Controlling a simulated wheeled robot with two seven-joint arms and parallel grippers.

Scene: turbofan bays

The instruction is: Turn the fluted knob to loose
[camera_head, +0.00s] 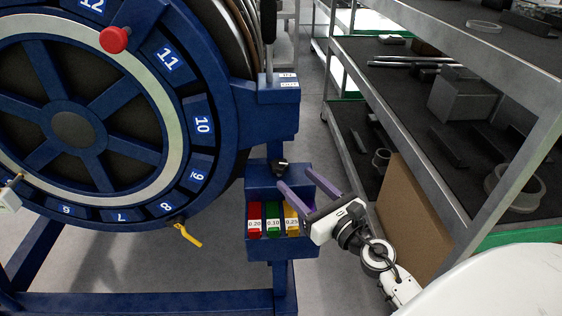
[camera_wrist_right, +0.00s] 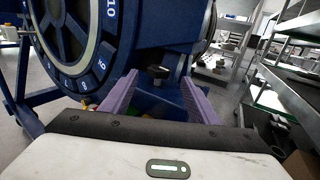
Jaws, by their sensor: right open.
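The fluted knob (camera_head: 279,166) is small and black and sits on top of the blue box beside the large wheel. In the right wrist view the knob (camera_wrist_right: 158,73) shows between the two fingertips and beyond them. My right gripper (camera_head: 299,179) has purple fingers spread apart and empty. It is to the right of the knob and near it, with a gap, over the blue box. In the right wrist view its fingers (camera_wrist_right: 160,80) point toward the knob.
The large blue numbered wheel (camera_head: 201,125) with a red knob (camera_head: 114,39) fills the left. A yellow lever (camera_head: 188,236) hangs at its lower rim. Below the knob, a blue bin (camera_head: 258,247) holds red, green and yellow labelled pieces. Metal shelves (camera_head: 440,180) and a brown board stand at right.

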